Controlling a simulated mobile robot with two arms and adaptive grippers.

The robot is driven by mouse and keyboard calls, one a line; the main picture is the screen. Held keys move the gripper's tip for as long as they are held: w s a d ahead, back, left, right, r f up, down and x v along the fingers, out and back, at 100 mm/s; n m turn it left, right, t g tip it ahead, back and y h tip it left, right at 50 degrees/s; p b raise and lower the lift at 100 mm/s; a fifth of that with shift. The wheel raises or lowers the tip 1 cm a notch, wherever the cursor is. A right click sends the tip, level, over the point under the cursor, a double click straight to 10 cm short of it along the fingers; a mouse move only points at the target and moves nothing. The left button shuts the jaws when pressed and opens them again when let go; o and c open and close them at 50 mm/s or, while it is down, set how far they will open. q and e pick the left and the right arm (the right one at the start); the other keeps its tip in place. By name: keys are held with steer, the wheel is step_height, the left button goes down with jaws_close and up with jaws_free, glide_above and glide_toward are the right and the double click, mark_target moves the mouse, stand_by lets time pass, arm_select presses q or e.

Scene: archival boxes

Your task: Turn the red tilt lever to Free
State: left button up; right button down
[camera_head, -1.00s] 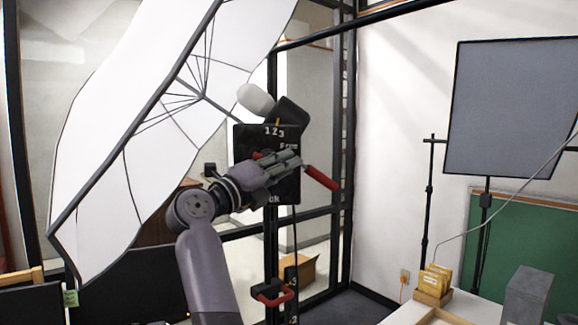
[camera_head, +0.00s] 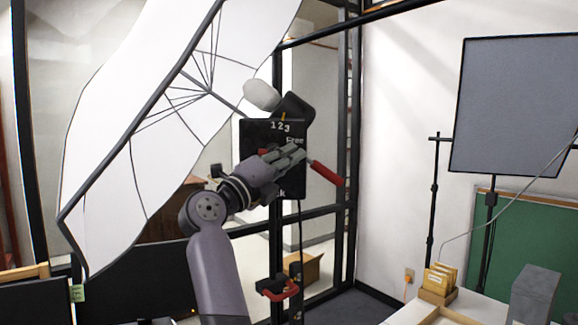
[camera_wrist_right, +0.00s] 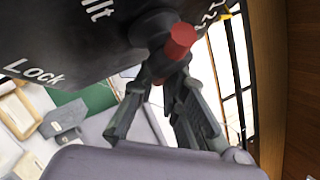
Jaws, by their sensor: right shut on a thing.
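The black control box (camera_head: 258,133) stands on a stand in the middle of the head view, with "123" and "Free" on its face and a mostly covered word low down. The red tilt lever (camera_head: 325,173) points down and right from the box. My right gripper (camera_head: 298,154) is in front of the box and covers the lever's inner part. In the right wrist view, the gripper's fingers (camera_wrist_right: 168,80) are closed on the lever near its red end (camera_wrist_right: 181,39). "Lock" shows on the box (camera_wrist_right: 75,40) there. My left gripper is not in view.
A large white umbrella (camera_head: 120,160) fills the left, close to my right arm. A second red-handled clamp (camera_head: 278,289) is lower on the stand. A table (camera_head: 470,309) with a card box (camera_head: 438,282) and a grey box (camera_head: 534,292) is at lower right. A grey panel (camera_head: 510,105) stands behind.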

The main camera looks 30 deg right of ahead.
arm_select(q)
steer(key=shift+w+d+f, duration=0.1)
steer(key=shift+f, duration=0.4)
arm_select(e)
steer(key=shift+r+n+t+h, duration=0.2)
steer(key=shift+n+t+h, duration=0.3)
steer(key=shift+n, duration=0.4)
steer(key=c, duration=1.9)
jaws_free()
steer(key=shift+d, duration=0.1)
steer(key=v, duration=0.7)
